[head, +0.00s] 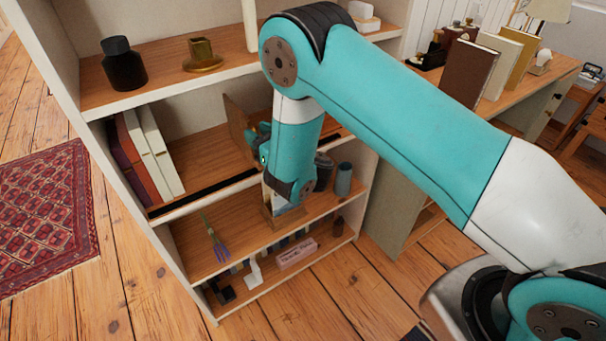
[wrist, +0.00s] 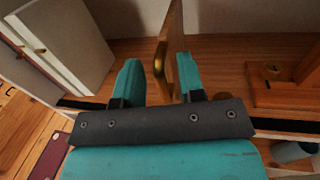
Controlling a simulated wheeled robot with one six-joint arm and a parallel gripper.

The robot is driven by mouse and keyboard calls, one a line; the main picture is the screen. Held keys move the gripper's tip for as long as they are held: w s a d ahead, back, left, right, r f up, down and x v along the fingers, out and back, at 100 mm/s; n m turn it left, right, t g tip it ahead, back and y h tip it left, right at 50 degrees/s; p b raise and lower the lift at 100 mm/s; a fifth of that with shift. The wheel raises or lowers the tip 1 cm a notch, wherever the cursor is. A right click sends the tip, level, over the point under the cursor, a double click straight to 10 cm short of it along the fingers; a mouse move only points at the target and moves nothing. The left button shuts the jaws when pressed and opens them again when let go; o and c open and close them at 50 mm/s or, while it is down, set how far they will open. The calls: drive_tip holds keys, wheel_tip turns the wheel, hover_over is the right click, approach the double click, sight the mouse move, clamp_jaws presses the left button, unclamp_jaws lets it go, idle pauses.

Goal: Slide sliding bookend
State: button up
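The sliding bookend (head: 236,122) is an upright wooden panel on the middle shelf, right of a row of books (head: 160,150), with a gap between them. In the wrist view the bookend (wrist: 174,35) is nearly edge-on, with a brass handle (wrist: 159,68) on its left side. My gripper (wrist: 158,75) is open, one finger left of the handle and the other right of the panel. Neither finger clearly touches it. In the head view my gripper (head: 259,135) is partly hidden behind my arm. White books also show at left in the wrist view (wrist: 75,45).
A dark strip (head: 205,192) runs along the shelf's front edge. A wooden piece (wrist: 285,92) with a brass knob stands right of my gripper. A dark bottle (head: 123,65) and brass holder (head: 203,55) stand on the shelf above. Small items fill the lower shelves.

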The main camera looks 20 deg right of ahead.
drive_tip(key=v, duration=1.6)
drive_tip(key=shift+b, duration=0.45)
